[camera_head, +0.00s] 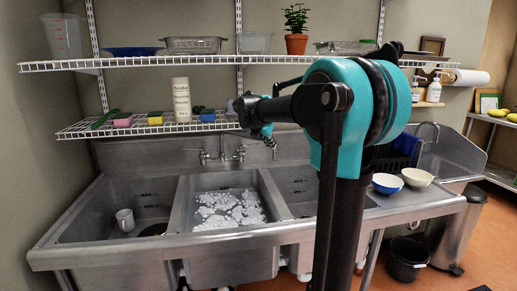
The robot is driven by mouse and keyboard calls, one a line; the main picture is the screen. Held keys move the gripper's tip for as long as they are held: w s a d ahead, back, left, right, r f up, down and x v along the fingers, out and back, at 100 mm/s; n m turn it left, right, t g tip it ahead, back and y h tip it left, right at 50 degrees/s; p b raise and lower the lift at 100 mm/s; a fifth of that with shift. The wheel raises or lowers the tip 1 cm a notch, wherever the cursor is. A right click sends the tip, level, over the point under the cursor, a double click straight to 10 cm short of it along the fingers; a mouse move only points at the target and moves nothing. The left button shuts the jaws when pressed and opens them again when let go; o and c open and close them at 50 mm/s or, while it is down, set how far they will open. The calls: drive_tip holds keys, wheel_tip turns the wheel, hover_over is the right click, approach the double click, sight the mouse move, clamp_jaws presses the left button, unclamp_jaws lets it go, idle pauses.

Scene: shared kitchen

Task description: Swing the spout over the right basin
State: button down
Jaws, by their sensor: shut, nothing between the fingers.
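The metal faucet (222,155) is mounted on the back wall of a three-basin steel sink, above the middle basin (183,215). Its spout is small and hard to make out, so its exact direction cannot be told. The right basin (300,186) is partly hidden behind my arm. My gripper (272,146) hangs low near the back wall, to the right of the faucet and apart from its visible parts. It is shut and looks empty, though its fingers are small in this view.
White suds fill the middle basin; a mug (125,219) stands in the left basin. A low wire shelf (75,133) holds a bottle (181,100) and sponges close by my gripper. Bowls (387,184) sit on the right drainboard. A higher shelf (140,63) runs above.

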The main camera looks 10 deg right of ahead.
drive_tip(key=w+d, duration=0.7)
drive_tip(key=d, duration=0.1)
drive_tip(key=shift+w, duration=0.3)
